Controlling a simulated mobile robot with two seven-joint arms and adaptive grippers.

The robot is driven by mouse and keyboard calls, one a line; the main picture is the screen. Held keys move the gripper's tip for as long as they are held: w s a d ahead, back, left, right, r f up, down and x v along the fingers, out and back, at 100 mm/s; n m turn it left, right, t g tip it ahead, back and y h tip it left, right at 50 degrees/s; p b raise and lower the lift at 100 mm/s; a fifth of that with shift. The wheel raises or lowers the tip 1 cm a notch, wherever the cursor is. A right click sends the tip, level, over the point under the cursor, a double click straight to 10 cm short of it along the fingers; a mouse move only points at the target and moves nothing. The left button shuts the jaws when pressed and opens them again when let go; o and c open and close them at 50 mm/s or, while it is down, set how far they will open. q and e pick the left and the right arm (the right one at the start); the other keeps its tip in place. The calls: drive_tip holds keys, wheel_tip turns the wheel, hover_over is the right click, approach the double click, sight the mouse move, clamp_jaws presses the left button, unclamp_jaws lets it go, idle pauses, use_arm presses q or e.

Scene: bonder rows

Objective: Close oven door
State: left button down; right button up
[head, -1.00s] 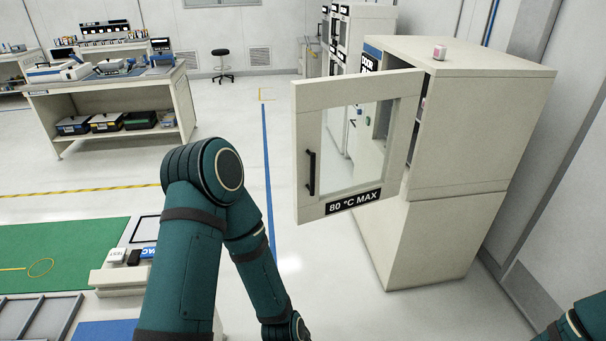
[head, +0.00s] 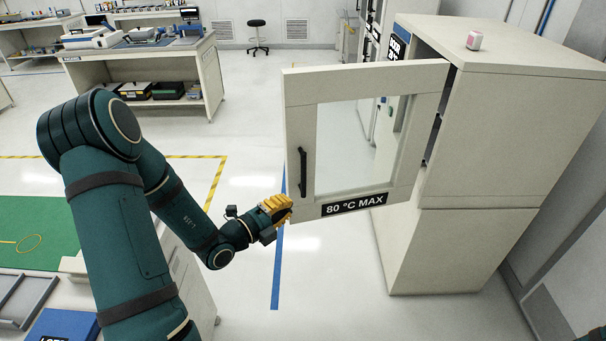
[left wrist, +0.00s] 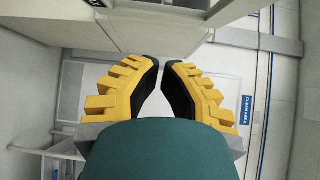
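The oven (head: 505,135) is a tall cream cabinet on the right of the head view. Its door (head: 300,115) stands wide open, swung out to the left, with a window, a dark handle (head: 303,172) and an "80 °C MAX" label. My left gripper (head: 283,208) has yellow fingers and appears beside the door's lower left corner; whether it touches is unclear. In the left wrist view its fingertips (left wrist: 161,63) almost meet, with nothing seen between them. A pale panel edge crosses above them there. My right gripper is out of view.
A small pink and white item (head: 474,40) sits on the oven's top. A workbench (head: 140,60) stands at the back left, and a bench with a green mat (head: 30,240) lies at the lower left. The floor between the workbench and the door is clear.

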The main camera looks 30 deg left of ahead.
sight(303, 171)
use_arm(q)
drive_tip(key=shift+n+t+y, duration=0.4)
drive_tip(key=shift+n+y, duration=0.3)
drive_tip(key=w, duration=0.4)
drive_tip(key=w+a, duration=0.1)
drive_tip(key=w, duration=0.3)
drive_tip(key=w+a+r, duration=0.1)
drive_tip(key=w, duration=0.3)
drive_tip(key=shift+w+b, duration=0.2)
drive_tip(key=shift+b, duration=0.15)
drive_tip(key=shift+w+a, duration=0.35)
drive_tip(key=shift+w, duration=0.1)
